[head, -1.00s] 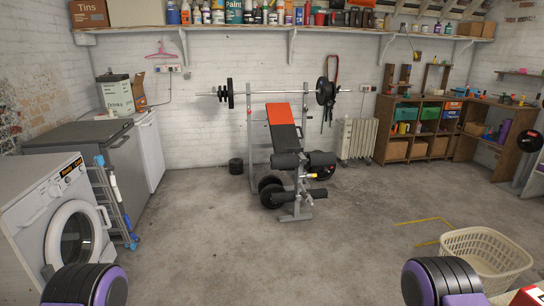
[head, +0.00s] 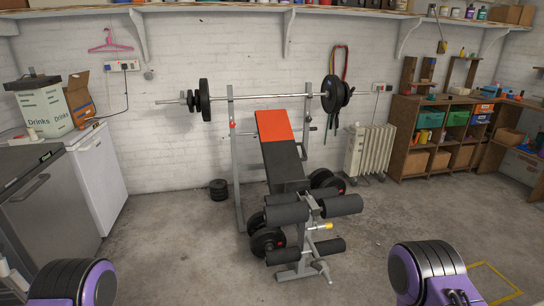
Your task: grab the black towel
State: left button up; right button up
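I cannot make out a black towel for certain in the head view. The weight bench (head: 283,165) stands ahead, with a red-orange upper pad and a black lower part; I cannot tell whether any cloth lies on it. Black foam rollers (head: 316,205) are at its near end. Parts of my purple and black arms show at the bottom left and bottom right corners. Neither of my grippers is in view.
A barbell (head: 265,96) rests across the rack behind the bench. A white radiator (head: 369,150) and wooden shelves (head: 410,150) stand to the right. A white appliance (head: 97,177) and a grey one (head: 35,205) stand left. The concrete floor (head: 185,255) is clear before the bench.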

aim_at(300, 186)
jog(key=i, duration=0.55)
jog(key=z, duration=1.25)
jog(key=i, duration=1.65)
jog(key=u, duration=0.5)
